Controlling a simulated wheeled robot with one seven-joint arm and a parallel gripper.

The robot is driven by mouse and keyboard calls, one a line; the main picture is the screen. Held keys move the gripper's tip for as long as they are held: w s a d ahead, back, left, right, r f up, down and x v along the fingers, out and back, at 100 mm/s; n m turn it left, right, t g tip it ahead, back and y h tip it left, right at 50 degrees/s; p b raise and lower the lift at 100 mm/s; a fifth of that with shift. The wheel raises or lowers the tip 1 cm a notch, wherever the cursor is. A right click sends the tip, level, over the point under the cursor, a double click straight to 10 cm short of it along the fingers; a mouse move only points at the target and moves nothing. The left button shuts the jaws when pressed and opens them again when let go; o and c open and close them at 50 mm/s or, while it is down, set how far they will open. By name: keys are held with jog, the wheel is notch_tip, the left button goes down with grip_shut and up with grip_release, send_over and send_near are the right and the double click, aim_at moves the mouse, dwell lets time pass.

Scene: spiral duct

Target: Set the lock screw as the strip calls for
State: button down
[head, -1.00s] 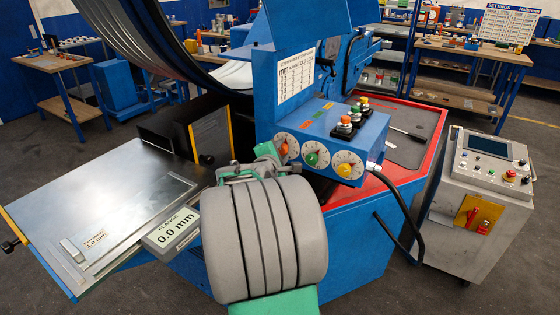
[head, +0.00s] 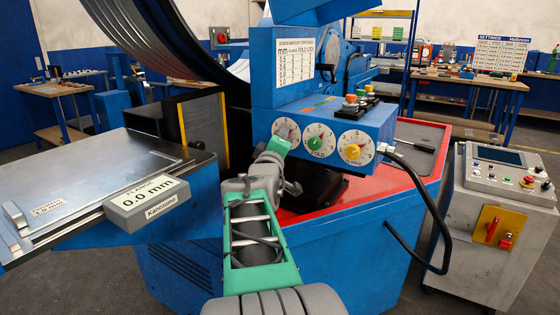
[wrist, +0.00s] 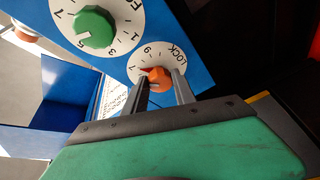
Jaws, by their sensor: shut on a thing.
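My gripper (wrist: 160,85) is shut on the orange lock knob (wrist: 159,78) in the wrist view, one finger on each side. Its white dial (wrist: 166,56) is marked LOCK; a red mark shows at the knob's left, near the 7, but the exact reading is unclear. In the head view my gripper (head: 277,147) reaches the leftmost dial (head: 287,130) and hides its knob. The settings chart (head: 294,66) has mm, flange, fold and lock columns; its figures are too small to read surely. The strip (head: 95,202) lies on the left table, its label apparently reading 1.0 mm.
The green fold knob (head: 316,142) and yellow flange knob (head: 352,151) are right of the lock dial. Coloured buttons (head: 350,101) sit above. A black cable (head: 425,190) hangs at right, beside a control cabinet (head: 500,225).

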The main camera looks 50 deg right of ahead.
jog(key=m+b, duration=0.2)
jog(key=b, duration=0.1)
jog(key=m+h+b, duration=0.1)
jog(key=m+b, duration=0.1)
jog(key=b, duration=0.1)
jog(key=m+h+b, duration=0.1)
jog(key=m+b, duration=0.1)
jog(key=b, duration=0.1)
jog(key=shift+w+f+g, duration=0.1)
jog(key=shift+f+g, duration=0.25)
jog(key=shift+g, duration=0.05)
jog(key=shift+r+m, duration=0.15)
jog(key=shift+m, duration=0.15)
jog(key=c, duration=1)
grip_release()
jog(key=shift+c, duration=0.2)
jog(key=v, duration=0.7)
jog(key=shift+a+f, duration=0.25)
jog(key=shift+a, duration=0.1)
